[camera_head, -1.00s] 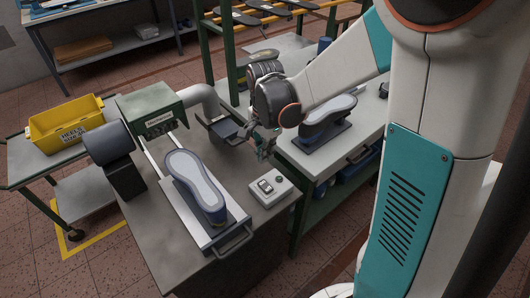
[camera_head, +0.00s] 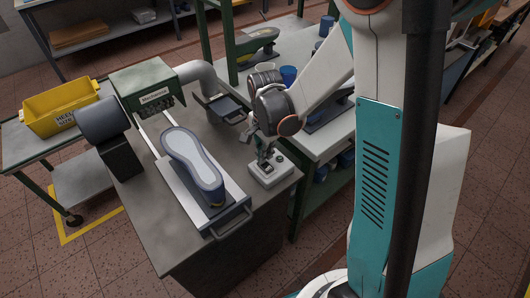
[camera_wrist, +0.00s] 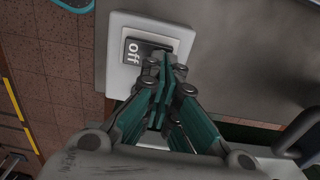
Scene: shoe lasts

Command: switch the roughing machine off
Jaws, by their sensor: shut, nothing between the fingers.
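The roughing machine (camera_head: 147,85) stands on the grey bench, with a green housing and a grey duct. Its switch box (camera_head: 268,180) is a small light-grey box near the bench's right edge. In the wrist view the switch box (camera_wrist: 118,72) fills the upper left, and a dark rocker (camera_wrist: 134,52) on it bears the word "off". My gripper (camera_head: 265,157) is shut and empty, pointing down just over the box. In the wrist view its fingertips (camera_wrist: 165,66) overlap the right part of the rocker. I cannot tell whether they touch it. The box's lower part is hidden.
A shoe last (camera_head: 193,160) lies on a sliding carriage (camera_head: 217,222) left of the switch box, with a handle at its front. A yellow bin (camera_head: 60,105) stands on a trolley at the left. A second bench (camera_head: 312,140) stands close behind my gripper.

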